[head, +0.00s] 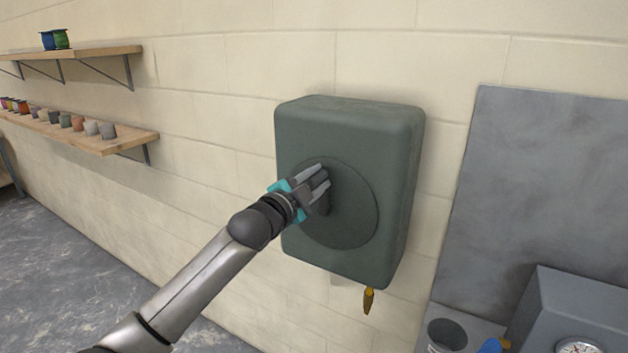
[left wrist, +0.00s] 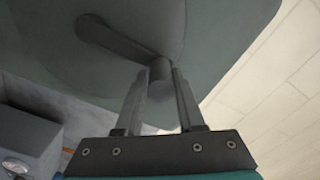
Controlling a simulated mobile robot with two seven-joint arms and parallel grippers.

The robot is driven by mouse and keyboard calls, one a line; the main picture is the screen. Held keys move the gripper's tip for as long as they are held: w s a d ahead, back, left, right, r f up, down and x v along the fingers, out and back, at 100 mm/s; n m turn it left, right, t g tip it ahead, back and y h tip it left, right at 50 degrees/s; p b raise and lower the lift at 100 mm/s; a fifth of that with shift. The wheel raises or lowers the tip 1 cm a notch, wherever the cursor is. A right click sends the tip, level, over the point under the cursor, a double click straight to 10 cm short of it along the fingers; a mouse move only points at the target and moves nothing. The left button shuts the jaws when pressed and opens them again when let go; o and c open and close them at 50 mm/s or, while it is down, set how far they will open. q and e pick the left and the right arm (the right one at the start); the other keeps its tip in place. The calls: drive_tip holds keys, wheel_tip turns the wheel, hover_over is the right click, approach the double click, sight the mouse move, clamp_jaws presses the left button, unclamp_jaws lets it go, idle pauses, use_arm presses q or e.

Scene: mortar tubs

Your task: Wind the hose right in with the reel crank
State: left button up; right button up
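The hose reel (head: 348,125) is a dark green rounded box on the block wall, with a round plate (head: 355,215) on its front. A yellow nozzle (head: 368,301) hangs just under its bottom edge; little hose shows. My left gripper (head: 318,182) is at the front plate and covers most of the crank. In the left wrist view the grey crank arm (left wrist: 122,42) runs from its hub to a round handle (left wrist: 160,72). The fingers of my left gripper (left wrist: 160,85) are closed on both sides of that handle. My right gripper is not in view.
Two wooden shelves (head: 85,52) with spools and small pots are on the wall at left. At right are a grey panel (head: 545,180), a grey box with a gauge (head: 578,347) and a grey tub (head: 446,335). The floor at left is clear.

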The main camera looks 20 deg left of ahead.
use_arm(q)
drive_tip(key=shift+o, duration=1.7)
drive_tip(key=shift+a, duration=0.1)
drive_tip(key=shift+s+f, duration=0.1)
drive_tip(key=s+a+b, duration=0.2)
drive_tip(key=s, duration=1.3)
drive_tip(key=shift+b, duration=0.4)
drive_tip(key=shift+a, duration=0.1)
